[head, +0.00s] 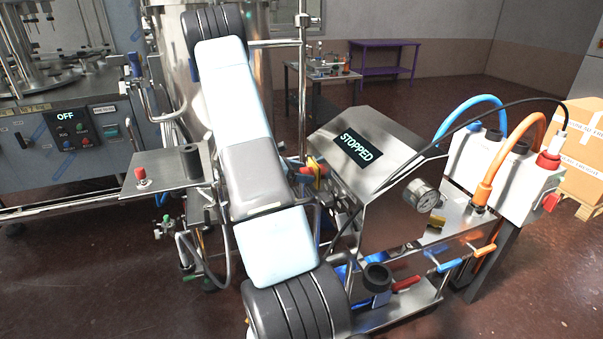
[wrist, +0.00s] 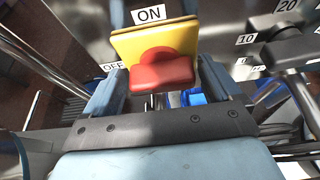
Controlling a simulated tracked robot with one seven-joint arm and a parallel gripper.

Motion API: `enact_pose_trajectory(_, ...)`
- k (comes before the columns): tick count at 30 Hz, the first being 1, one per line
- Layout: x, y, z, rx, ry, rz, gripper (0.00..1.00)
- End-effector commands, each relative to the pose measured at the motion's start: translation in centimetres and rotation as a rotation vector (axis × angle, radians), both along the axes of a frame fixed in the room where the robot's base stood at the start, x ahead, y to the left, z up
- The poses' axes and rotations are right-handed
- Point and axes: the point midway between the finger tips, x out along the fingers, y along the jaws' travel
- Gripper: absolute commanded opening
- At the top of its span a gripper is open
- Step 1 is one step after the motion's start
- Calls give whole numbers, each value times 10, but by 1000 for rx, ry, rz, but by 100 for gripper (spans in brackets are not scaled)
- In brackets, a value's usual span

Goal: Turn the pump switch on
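The pump switch is a red knob (wrist: 162,72) on a yellow plate (wrist: 185,36), with an ON label (wrist: 149,14) above and an OFF label (wrist: 110,67) at left. In the wrist view my gripper (wrist: 163,80) is open, one finger on each side of the red knob. The left finger is very close to it and a gap shows at the right; contact is unclear. Which label the knob points to is unclear. In the head view the yellow-and-red switch (head: 316,167) shows beside my arm, which hides most of the gripper. The pump display (head: 361,147) reads STOPPED.
A dial with number labels (wrist: 272,25) lies right of the switch. Metal tubing (wrist: 35,55) runs at left. A pressure gauge (head: 421,195) and blue and orange hoses (head: 489,170) are at right. A steel shelf with a red button (head: 141,171) stands left of my arm.

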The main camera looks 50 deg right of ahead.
Motion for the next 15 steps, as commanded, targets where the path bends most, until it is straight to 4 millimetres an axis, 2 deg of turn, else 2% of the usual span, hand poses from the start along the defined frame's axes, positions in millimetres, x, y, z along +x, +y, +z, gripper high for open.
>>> enact_pose_trajectory(2,0,0,0,0,0,0,83)
enact_pose_trajectory(12,0,0,0,0,0,1,50)
enact_pose_trajectory(15,1,0,0,-1,-1,1,48)
